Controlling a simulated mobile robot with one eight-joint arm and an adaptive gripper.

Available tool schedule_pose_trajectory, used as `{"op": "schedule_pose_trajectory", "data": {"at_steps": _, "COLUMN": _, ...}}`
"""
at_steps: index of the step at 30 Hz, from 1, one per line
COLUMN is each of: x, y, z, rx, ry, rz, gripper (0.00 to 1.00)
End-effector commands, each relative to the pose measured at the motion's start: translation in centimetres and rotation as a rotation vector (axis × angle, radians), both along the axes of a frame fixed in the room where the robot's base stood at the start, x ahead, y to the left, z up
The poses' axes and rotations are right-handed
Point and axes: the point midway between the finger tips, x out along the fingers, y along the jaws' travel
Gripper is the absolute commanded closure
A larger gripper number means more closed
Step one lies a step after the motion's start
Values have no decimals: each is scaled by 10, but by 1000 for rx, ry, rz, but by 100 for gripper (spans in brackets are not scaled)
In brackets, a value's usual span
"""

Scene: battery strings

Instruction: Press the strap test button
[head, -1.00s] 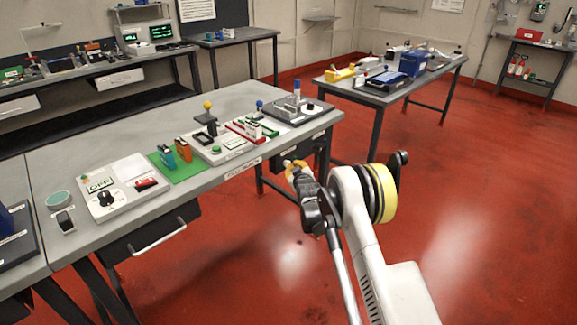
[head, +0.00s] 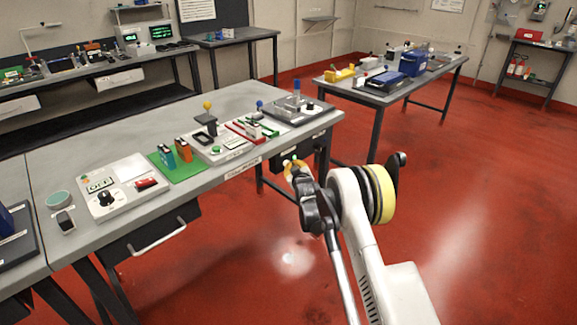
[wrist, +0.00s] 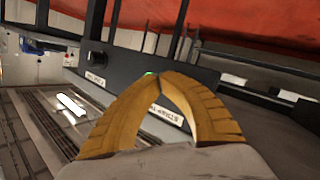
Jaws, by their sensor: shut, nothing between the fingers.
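My gripper (head: 290,165) has yellow fingers and is in front of the near bench's front edge, toward its right end. In the wrist view its curved fingertips (wrist: 158,78) meet, with nothing held between them. Just behind the tips is a dark box face (wrist: 130,68) with a small green spot (wrist: 150,73), mostly hidden by the fingers. A white label (wrist: 165,114), partly covered by a finger, lies beside it. A round black part (wrist: 97,58) sits on the same dark face. I cannot tell which part is the strap test button, or whether the fingertips touch anything.
A second table (head: 420,82) stands behind. Red floor is open on the right.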

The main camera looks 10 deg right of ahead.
Motion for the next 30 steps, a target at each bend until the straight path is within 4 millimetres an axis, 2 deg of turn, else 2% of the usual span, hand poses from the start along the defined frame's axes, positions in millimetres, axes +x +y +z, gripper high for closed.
{"op": "schedule_pose_trajectory", "data": {"at_steps": 10, "x": -15, "y": -10, "z": 0, "rx": 1, "ry": 0, "rz": 0, "gripper": 100}}
{"op": "schedule_pose_trajectory", "data": {"at_steps": 22, "x": -18, "y": -13, "z": 0, "rx": 0, "ry": 0, "rz": 0, "gripper": 100}}
{"op": "schedule_pose_trajectory", "data": {"at_steps": 30, "x": -39, "y": -28, "z": 0, "rx": 1, "ry": 0, "rz": -1, "gripper": 100}}
